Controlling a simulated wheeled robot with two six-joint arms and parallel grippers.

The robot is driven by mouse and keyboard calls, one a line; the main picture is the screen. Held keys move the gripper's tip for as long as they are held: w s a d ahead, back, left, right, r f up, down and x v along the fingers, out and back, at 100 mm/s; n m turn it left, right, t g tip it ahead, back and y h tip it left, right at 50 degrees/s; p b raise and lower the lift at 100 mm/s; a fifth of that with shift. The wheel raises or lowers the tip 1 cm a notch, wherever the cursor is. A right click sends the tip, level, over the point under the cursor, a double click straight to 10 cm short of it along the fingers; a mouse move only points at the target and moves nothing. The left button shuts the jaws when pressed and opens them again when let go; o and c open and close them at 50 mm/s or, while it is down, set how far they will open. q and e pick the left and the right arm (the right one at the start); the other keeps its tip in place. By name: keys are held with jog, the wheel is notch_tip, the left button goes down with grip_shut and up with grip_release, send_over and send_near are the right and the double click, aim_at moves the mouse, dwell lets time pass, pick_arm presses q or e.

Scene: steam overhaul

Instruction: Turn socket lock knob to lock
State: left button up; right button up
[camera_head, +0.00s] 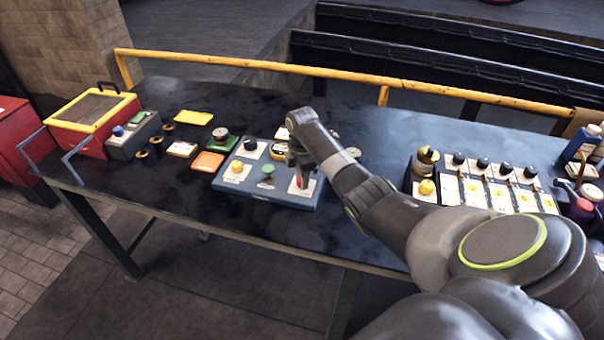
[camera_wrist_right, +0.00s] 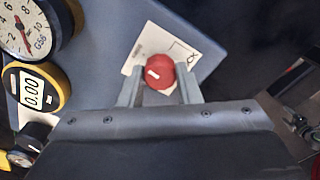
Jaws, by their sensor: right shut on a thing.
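A red knob (camera_wrist_right: 158,72) with a white mark sits on a white label plate (camera_wrist_right: 182,50) in the right wrist view. The plate is fixed on a blue-grey panel (camera_wrist_right: 225,25), which lies on the table in the head view (camera_head: 247,194). My right gripper (camera_wrist_right: 160,77) has a finger on each side of the knob and is shut on it. In the head view the gripper (camera_head: 299,172) comes down on the panel's right part and mostly hides the knob. The label's writing is too small to read. My left gripper is not in view.
A round gauge (camera_wrist_right: 22,30) and a yellow digital meter (camera_wrist_right: 38,90) are close to the gripper. The panel also bears a yellow knob (camera_head: 237,167) and a green knob (camera_head: 267,170). A row of black-knobbed units (camera_head: 483,190) stands to the right. A yellow rail (camera_head: 250,64) runs along the back.

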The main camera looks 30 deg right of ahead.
jog(key=m+p, duration=0.2)
jog(key=shift+r+m, duration=0.25)
jog(key=shift+m, duration=0.15)
jog(key=m+p, duration=0.2)
jog(key=m, duration=0.2)
jog(key=m+p, duration=0.2)
jog(key=m, duration=0.3)
jog(key=shift+f+m+p, duration=0.15)
jog(key=shift+m+p, duration=0.6)
jog(key=shift+m, duration=1.45)
jog(key=o, duration=1)
jog(key=shift+c, duration=0.2)
